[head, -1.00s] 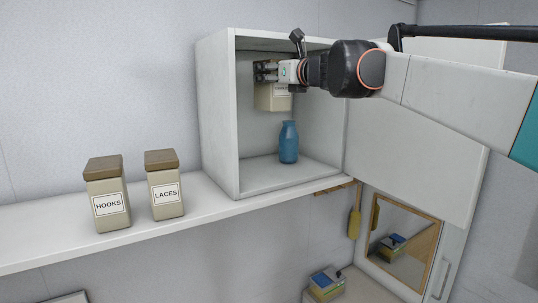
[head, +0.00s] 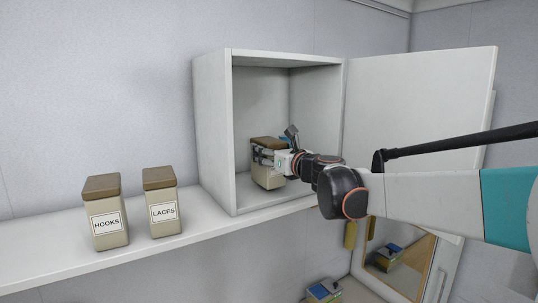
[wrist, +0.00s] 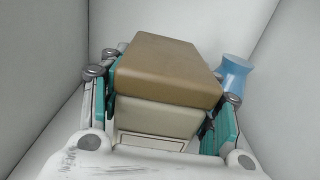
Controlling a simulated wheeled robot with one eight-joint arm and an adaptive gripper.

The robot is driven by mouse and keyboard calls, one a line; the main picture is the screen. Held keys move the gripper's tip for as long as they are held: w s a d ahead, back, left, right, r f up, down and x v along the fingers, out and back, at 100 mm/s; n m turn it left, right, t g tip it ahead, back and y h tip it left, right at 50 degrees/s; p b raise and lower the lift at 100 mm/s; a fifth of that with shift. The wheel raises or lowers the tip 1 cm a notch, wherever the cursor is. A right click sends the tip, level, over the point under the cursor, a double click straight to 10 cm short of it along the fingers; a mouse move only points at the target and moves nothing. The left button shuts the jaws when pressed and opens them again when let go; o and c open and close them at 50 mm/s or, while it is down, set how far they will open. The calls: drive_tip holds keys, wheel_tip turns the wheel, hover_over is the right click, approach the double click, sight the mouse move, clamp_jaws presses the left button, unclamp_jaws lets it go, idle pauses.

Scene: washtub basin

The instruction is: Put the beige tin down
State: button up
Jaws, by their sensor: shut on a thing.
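The beige tin (head: 268,177) with a brown lid is inside the open white cabinet, low and near its floor. Whether its base touches the floor cannot be told. My gripper (head: 266,156) is shut on it, with fingers on both sides. In the wrist view the tin (wrist: 160,116) shows its brown lid and part of a pale label, between the fingers of my gripper (wrist: 160,100). The tin looks roughly upright. The cabinet (head: 213,130) has its door swung open to the right.
A blue bottle (wrist: 235,72) stands close to the right of the tin in the wrist view. In the head view my gripper mostly hides it. Tins labelled HOOKS (head: 106,236) and LACES (head: 162,224) stand on the shelf (head: 50,244) outside, left of the cabinet.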

drive_tip(key=shift+w+f, duration=0.2)
drive_tip(key=shift+f, duration=0.55)
drive_tip(key=shift+s, duration=0.1)
drive_tip(key=shift+f, duration=0.1)
drive_tip(key=o, duration=1.3)
drive_tip(key=shift+c, duration=0.2)
